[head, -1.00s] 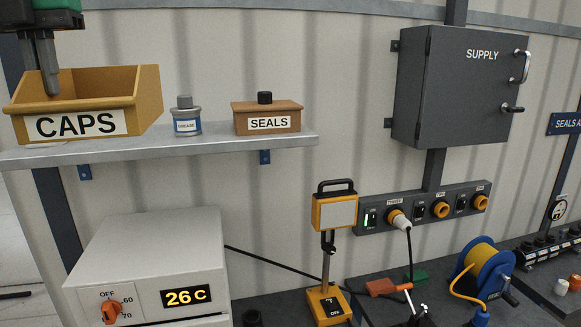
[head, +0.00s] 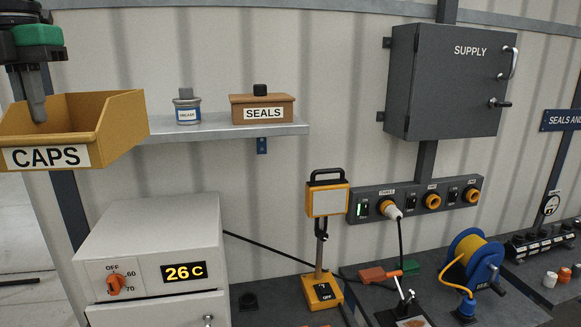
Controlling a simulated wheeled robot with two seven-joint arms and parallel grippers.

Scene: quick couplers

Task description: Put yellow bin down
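The yellow bin (head: 120,127), an open-topped bin with a white CAPS label, is at the left edge of the head view. Its left end is cut off by the picture edge. It hangs in front of the shelf, clear of it, and looks about level. My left gripper (head: 36,105) comes down from above at the bin's left part, with a dark finger inside the opening. The bin moves with it, so it is shut on the bin; the exact contact is hidden. The inside shows no contents from here. My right gripper is not in view.
The wall shelf (head: 225,130) carries a small grey tin (head: 187,107) and the brown SEALS box (head: 262,109). A white oven (head: 150,245) reading 26 C stands below the bin. A work lamp (head: 326,202), a cable reel (head: 470,260) and a SUPPLY cabinet (head: 450,85) are further right.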

